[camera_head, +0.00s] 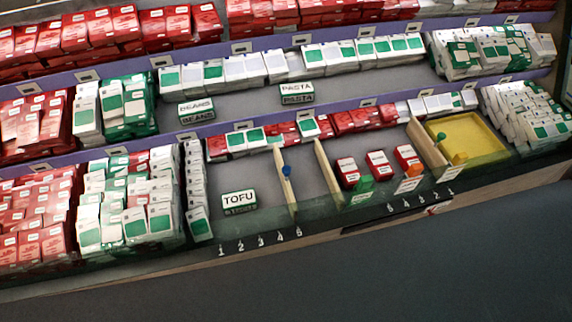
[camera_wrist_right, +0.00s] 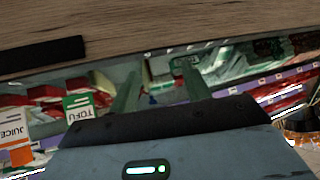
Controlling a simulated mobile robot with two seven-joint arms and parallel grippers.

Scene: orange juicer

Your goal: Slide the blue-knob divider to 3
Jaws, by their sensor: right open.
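The blue-knob divider (camera_head: 288,172) is a thin tan upright panel on the lowest shelf in the head view. Its front end stands nearest the mark 5 (camera_head: 299,232) of the left number row. The mark 3 (camera_head: 261,242) lies to the left of it, on the front edge. Neither gripper shows in the head view. In the right wrist view my right gripper (camera_wrist_right: 160,84) has its two fingers spread, with no object clearly held between them.
Another tan divider (camera_head: 328,170) stands to the right, before red boxes (camera_head: 347,172). A yellow tray (camera_head: 490,128) lies farther right. The shelf floor left of the divider is mostly bare.

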